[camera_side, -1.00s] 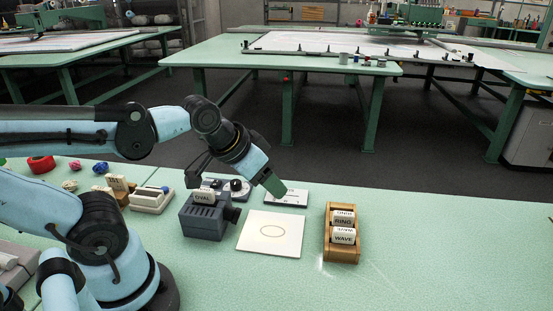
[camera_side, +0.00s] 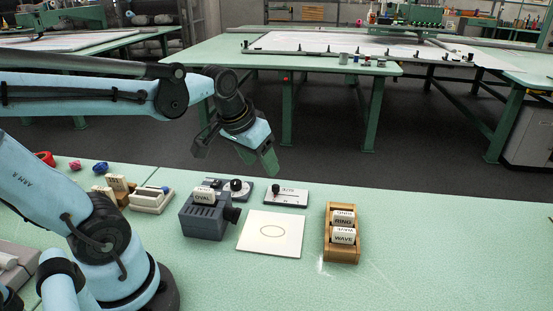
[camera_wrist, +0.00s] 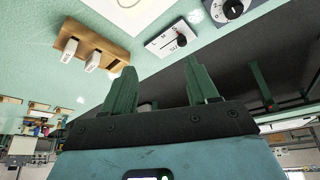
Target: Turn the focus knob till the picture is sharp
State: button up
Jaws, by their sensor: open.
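A grey projector box (camera_side: 203,220) holds a slide marked OVAL (camera_side: 204,196), its dark lens facing right. A white card (camera_side: 284,244) beside it bears a thin, pale oval outline; its sharpness is hard to judge. Behind the box is a grey panel with a round black knob (camera_side: 236,184); a dial knob (camera_wrist: 234,9) shows at the top of the wrist view. A white plate (camera_side: 291,197) with a small black knob (camera_side: 275,190) lies to its right, also in the wrist view (camera_wrist: 161,43). No focus label is readable. My gripper (camera_side: 260,161) is open and empty, above and behind the plate.
A wooden rack (camera_side: 333,255) holds slides marked RING and WAVE, right of the card. A pale device (camera_side: 150,203), small blocks and coloured items stand left of the projector. The bench right of the rack is clear.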

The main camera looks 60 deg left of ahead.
aim_at(236, 182)
jog(key=w+a+f+n+g+h, duration=0.1)
jog(key=a+n+g, duration=0.4)
jog(key=a, duration=0.9)
notch_tip(236, 182, down, 12)
jog(key=shift+a+f, duration=0.1)
jog(key=c, duration=1)
jog(key=shift+m, duration=1.2)
jog(key=shift+c, duration=0.2)
jog(key=o, duration=1)
jog(key=shift+o, duration=0.2)
